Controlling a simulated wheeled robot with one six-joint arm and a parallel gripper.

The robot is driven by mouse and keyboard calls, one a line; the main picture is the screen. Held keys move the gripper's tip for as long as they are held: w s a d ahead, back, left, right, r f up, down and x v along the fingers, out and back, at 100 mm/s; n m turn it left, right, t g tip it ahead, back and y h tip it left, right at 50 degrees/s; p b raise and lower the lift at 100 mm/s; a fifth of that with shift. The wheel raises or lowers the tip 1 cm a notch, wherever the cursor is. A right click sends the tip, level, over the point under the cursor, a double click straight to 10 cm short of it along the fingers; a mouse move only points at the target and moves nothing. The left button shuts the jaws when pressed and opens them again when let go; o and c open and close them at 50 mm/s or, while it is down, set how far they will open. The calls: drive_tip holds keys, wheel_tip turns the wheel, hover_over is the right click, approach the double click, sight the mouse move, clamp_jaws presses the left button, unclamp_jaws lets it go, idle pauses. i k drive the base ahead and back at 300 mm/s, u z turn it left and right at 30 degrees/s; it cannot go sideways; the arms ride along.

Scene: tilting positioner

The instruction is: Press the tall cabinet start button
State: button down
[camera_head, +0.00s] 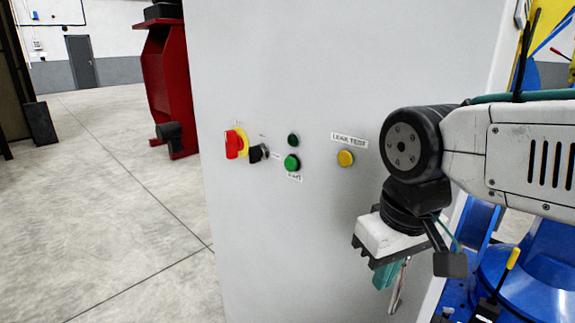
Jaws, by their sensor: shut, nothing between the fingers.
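The tall cabinet (285,60) is light grey and fills the middle of the view. Its start button (292,162) is a round green button with a small label (294,177) below it, whose print is hard to read. A darker green round lamp or button (293,140) sits just above it. A yellow button (345,158) is to the right, under a label reading LEAK TEST (349,140). My gripper (393,284) is at the lower right, pointing down, shut and empty. It is to the right of and below the green button and apart from it.
A red and yellow rotary switch (236,143) and a black selector knob (258,153) are left of the green button. A red machine frame (170,85) stands behind at left. Blue equipment (535,275) is at lower right. The floor at left (110,210) is clear.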

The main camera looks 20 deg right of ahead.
sight(290, 163)
drive_tip(key=k, duration=0.5)
drive_tip(key=u, duration=3.75)
drive_tip(key=k, duration=1)
drive_tip(key=z, duration=1.85)
